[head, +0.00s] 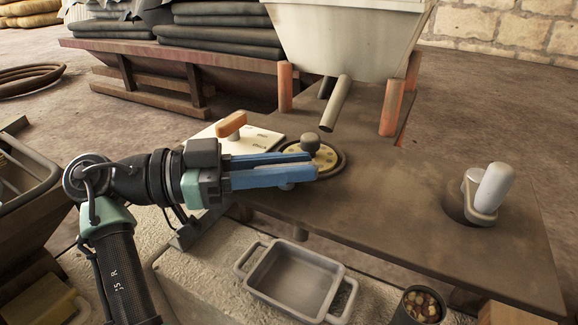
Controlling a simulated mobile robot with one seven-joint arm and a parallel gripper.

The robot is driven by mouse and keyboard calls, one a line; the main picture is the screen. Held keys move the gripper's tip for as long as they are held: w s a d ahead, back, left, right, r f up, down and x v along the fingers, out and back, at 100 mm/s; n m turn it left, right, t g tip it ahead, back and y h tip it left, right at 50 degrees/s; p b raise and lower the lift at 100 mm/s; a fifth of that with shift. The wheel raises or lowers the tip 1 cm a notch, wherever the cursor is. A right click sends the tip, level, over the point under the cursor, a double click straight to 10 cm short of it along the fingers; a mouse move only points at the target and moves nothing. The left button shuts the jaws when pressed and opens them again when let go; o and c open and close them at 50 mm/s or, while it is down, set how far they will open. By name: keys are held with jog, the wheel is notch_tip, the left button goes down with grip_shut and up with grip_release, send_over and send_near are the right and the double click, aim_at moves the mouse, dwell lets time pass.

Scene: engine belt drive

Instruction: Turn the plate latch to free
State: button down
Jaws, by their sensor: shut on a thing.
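My gripper (314,166) reaches in from the left, its long blue fingers low over the table at the near left part of a round brass plate (327,156). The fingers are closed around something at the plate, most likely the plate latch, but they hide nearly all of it. The brass plate has a dark rim and a dark round knob (311,142) standing just beyond the fingers. I cannot tell which way the latch is turned.
A cream panel (262,143) with an orange handle (231,123) lies behind my gripper. A pale hopper (345,35) on orange legs stands at the back. A white-handled lever (492,190) is at right. A grey tray (292,278) sits in front. The table's middle right is clear.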

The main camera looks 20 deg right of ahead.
jog(key=c, duration=0.8)
grip_release()
jog(key=shift+a, duration=0.1)
jog(key=a, duration=0.4)
jog(key=w+a, duration=0.1)
jog(key=a, duration=0.3)
jog(key=w+a, duration=0.1)
jog(key=a, duration=0.3)
jog(key=shift+a, duration=0.3)
